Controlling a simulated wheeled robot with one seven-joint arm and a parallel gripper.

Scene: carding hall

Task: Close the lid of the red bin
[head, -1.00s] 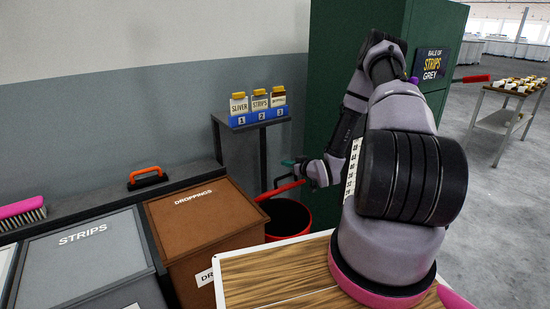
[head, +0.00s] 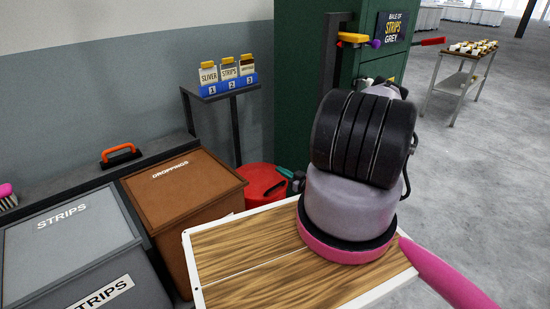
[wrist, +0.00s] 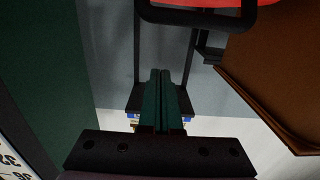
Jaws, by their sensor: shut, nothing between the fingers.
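The red bin (head: 262,187) stands between the brown droppings bin and the green cabinet, partly hidden behind my wooden-topped base. Its red lid lies down over the opening, and no dark interior shows. I cannot tell whether it sits fully flush. A dark handle (head: 275,188) is on the lid. My gripper (head: 284,172), with green fingers, is shut and empty just at the lid's right edge; I cannot tell if it touches. In the wrist view the shut fingers (wrist: 164,76) point towards a black loop handle (wrist: 195,18) and a bit of the red lid (wrist: 222,3).
The brown droppings bin (head: 180,190) and grey strips bin (head: 70,235) are shut, on the left. A small stand (head: 220,92) with several jars is behind the red bin. The green cabinet (head: 300,70) rises close behind my arm. Open floor lies to the right.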

